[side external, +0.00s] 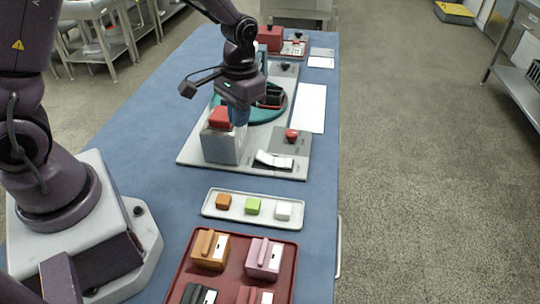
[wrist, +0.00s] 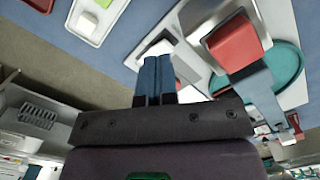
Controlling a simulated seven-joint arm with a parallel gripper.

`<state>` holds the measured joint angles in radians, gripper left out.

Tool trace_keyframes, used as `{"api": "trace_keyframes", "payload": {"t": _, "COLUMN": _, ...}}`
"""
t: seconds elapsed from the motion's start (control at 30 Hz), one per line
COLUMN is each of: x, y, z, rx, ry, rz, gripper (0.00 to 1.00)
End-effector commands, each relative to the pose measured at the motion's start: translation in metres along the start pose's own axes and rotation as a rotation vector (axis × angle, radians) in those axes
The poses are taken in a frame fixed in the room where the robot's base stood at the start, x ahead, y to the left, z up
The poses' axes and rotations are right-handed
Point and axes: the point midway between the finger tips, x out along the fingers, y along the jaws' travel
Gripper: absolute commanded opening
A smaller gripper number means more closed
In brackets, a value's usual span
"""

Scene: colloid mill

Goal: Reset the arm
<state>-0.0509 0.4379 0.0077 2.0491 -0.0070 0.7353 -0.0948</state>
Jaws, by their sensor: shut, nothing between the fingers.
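My gripper (side external: 238,118) hangs fingers-down over the mill's light grey base plate (side external: 190,152), by the metal box with the red top (side external: 221,148). In the side view its blue fingers overlap that box, so I cannot tell the gap between them. In the wrist view my gripper (wrist: 157,62) shows its two blue fingers together, shut and empty. The metal box (wrist: 208,22) and its red top (wrist: 234,43) are to the right of the fingers there.
A teal round part (side external: 262,113), a red knob (side external: 291,134) and a white rocker (side external: 273,160) are on the mill. Nearer stand a white tray (side external: 210,209) with orange, green and white cubes and a red tray (side external: 285,285) with several lidded boxes. Blue table (side external: 130,125) is bare at left.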

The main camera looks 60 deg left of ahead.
Motion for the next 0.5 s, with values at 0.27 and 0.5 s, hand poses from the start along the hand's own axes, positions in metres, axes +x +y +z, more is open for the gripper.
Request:
{"api": "trace_keyframes", "payload": {"t": 0.27, "x": -0.088, "y": -0.001, "z": 0.065, "rx": 0.083, "ry": 0.139, "rz": 0.01, "gripper": 0.0}}
{"api": "trace_keyframes", "payload": {"t": 0.5, "x": -0.136, "y": -0.004, "z": 0.122, "rx": 0.134, "ry": 0.31, "rz": 0.019, "gripper": 0.0}}
